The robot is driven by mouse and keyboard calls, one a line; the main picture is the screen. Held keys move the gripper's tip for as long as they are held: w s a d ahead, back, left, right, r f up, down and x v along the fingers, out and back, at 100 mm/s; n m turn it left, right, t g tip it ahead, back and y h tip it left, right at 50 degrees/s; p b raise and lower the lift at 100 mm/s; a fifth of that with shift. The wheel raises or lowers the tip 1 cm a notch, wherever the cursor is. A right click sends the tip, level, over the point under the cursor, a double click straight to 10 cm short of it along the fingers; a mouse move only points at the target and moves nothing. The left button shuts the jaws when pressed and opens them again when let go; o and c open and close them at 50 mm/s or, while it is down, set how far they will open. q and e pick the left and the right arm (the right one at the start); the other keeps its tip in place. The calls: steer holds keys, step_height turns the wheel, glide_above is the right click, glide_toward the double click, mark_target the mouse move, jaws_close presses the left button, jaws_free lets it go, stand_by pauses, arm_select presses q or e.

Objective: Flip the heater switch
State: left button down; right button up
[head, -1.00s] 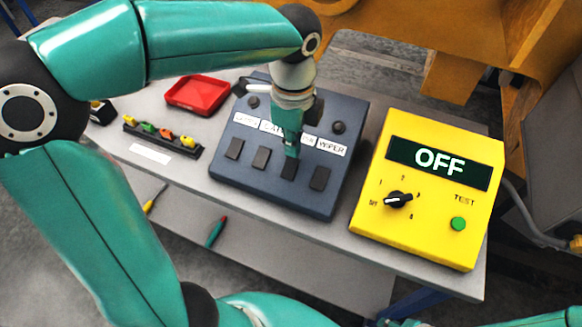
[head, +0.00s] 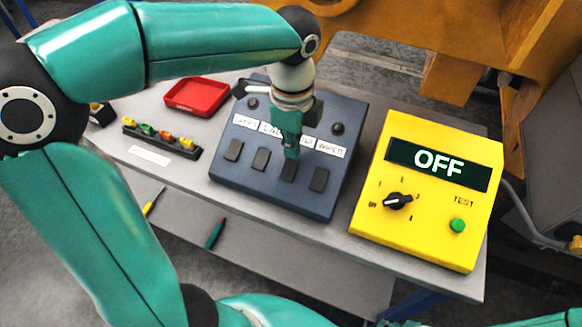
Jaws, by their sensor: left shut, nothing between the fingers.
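A dark blue-grey switch panel (head: 225,178) lies on the bench with several dark rocker switches in a row, each under a white label. The right-end label reads WIPER (head: 331,149) and the left-end one seems to read LAMPS. My left gripper (head: 291,154) points down over the third switch from the left (head: 289,171), fingers shut and empty. Its tips are at the switch's upper end; I cannot tell if they touch. The gripper partly covers the middle labels, so I cannot read HEATER on any of them. My right gripper is out of view.
A yellow test box (head: 372,226) with a knob, a green button and a display reading OFF stands to the right. A red tray (head: 197,95) and a black strip with coloured pieces (head: 160,139) lie to the left. Two screwdrivers lie below.

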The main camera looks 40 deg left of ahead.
mark_target(292, 162)
arm_select(q)
steer(key=shift+f+b, duration=0.9)
steer(key=shift+f, duration=0.35)
stand_by(0.6)
step_height(292, 162, up, 7)
steer(key=p, duration=0.6)
steer(key=shift+r, duration=0.1)
stand_by(0.6)
